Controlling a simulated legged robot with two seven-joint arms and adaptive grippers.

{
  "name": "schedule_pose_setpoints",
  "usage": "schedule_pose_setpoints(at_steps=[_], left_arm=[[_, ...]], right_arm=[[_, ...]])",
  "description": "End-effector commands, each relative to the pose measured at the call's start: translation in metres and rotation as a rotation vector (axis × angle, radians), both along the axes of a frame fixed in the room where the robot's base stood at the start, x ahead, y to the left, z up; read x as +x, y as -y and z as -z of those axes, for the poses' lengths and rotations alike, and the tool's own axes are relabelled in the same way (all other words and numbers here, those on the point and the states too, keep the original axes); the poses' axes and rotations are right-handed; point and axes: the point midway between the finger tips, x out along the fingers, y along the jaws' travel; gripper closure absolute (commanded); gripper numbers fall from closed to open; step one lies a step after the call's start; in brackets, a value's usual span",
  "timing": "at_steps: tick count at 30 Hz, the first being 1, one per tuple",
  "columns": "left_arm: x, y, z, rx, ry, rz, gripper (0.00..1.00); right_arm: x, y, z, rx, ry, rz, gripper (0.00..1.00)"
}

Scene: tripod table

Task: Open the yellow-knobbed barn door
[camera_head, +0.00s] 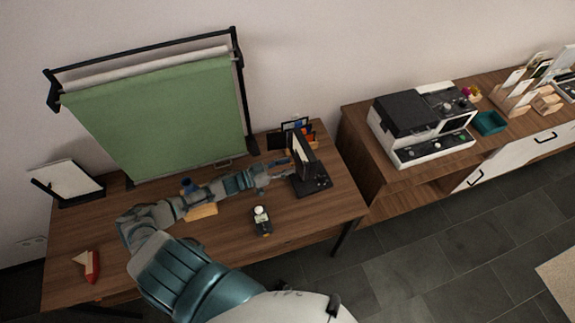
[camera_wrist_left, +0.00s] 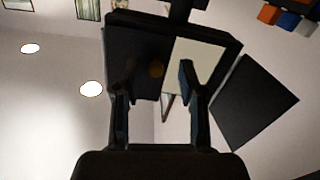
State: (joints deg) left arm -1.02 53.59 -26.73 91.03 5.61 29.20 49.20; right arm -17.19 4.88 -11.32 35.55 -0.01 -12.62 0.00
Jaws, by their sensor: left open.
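A small dark device (camera_head: 313,184) with a black base and an upright panel stands at the right end of the wooden table. In the left wrist view, a black panel (camera_wrist_left: 130,48) with a dim orange-yellow knob (camera_wrist_left: 157,69) lies straight ahead, beside a pale panel (camera_wrist_left: 198,62). It appears to be the barn door. My left gripper (camera_head: 284,172) reaches this device from the left. In the wrist view my left gripper (camera_wrist_left: 158,82) is open, its fingers either side of the knob; contact cannot be told. My right gripper is not in view.
A green backdrop on a black frame (camera_head: 160,115) stands behind my arm. The wooden table (camera_head: 325,220) also holds a small dark device with a white top (camera_head: 262,220), a red-and-white object (camera_head: 88,265) and a white panel (camera_head: 70,181). A cabinet with a machine (camera_head: 420,125) stands right.

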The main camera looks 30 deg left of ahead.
Motion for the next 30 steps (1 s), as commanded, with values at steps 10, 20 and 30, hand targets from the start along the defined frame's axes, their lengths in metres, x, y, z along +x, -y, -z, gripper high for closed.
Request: schedule_pose_setpoints(at_steps=[10,20,30], left_arm=[[0.006,0.0058,-0.0002,0.001,0.0,0.0,0.59],[0.0059,0.0043,0.0003,0.001,-0.001,-0.001,1.0],[0.007,0.007,-0.0008,-0.002,-0.001,-0.019,1.0]], right_arm=[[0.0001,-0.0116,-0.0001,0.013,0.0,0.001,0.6],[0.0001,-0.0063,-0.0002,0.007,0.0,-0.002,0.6],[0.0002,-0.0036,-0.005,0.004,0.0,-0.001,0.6]])
